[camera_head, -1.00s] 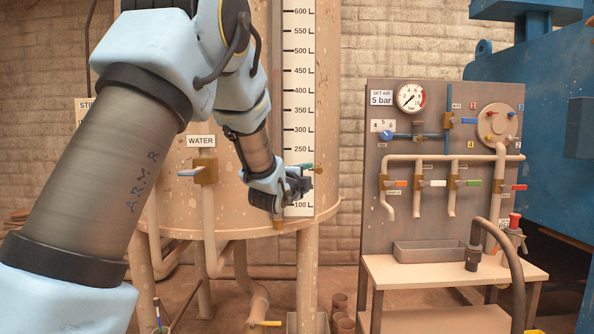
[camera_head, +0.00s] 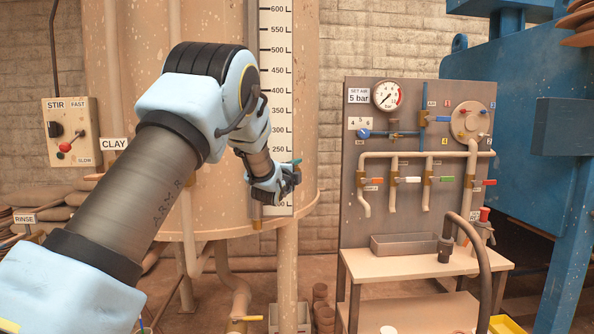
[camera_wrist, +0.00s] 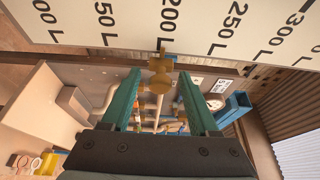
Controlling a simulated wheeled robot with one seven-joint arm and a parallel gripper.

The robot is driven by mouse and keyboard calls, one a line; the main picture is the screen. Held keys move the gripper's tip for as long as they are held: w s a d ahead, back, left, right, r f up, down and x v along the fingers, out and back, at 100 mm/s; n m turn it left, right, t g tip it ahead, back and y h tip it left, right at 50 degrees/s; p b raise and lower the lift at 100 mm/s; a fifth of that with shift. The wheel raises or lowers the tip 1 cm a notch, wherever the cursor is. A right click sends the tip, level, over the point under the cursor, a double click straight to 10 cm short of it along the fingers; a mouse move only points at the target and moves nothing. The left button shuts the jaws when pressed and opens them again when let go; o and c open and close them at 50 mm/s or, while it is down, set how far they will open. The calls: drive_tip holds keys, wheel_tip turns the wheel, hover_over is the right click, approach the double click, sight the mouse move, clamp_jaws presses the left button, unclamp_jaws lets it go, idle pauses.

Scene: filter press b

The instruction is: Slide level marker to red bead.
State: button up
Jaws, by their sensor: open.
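A brass level marker (camera_wrist: 160,78) shows in the wrist view at the edge of the white level scale (camera_wrist: 235,22), by the 200 L mark. The same scale (camera_head: 277,100) stands upright on the tank in the head view. My gripper (camera_wrist: 160,90) is open, its two green fingers on either side of the marker with a visible gap at each side. In the head view my gripper (camera_head: 283,182) is at the scale's lower part, between about 100 and 250 L, and it hides the marker there. I cannot make out a red bead in either view.
The beige tank (camera_head: 215,190) stands behind my arm. Right of it is a grey valve panel (camera_head: 420,215) with coloured handles and a gauge, above a small bench (camera_head: 420,266) with a hose. A STIR box (camera_head: 71,130) is at left.

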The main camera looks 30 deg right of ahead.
drive_tip(key=shift+c, duration=0.3)
clamp_jaws()
idle(1.1)
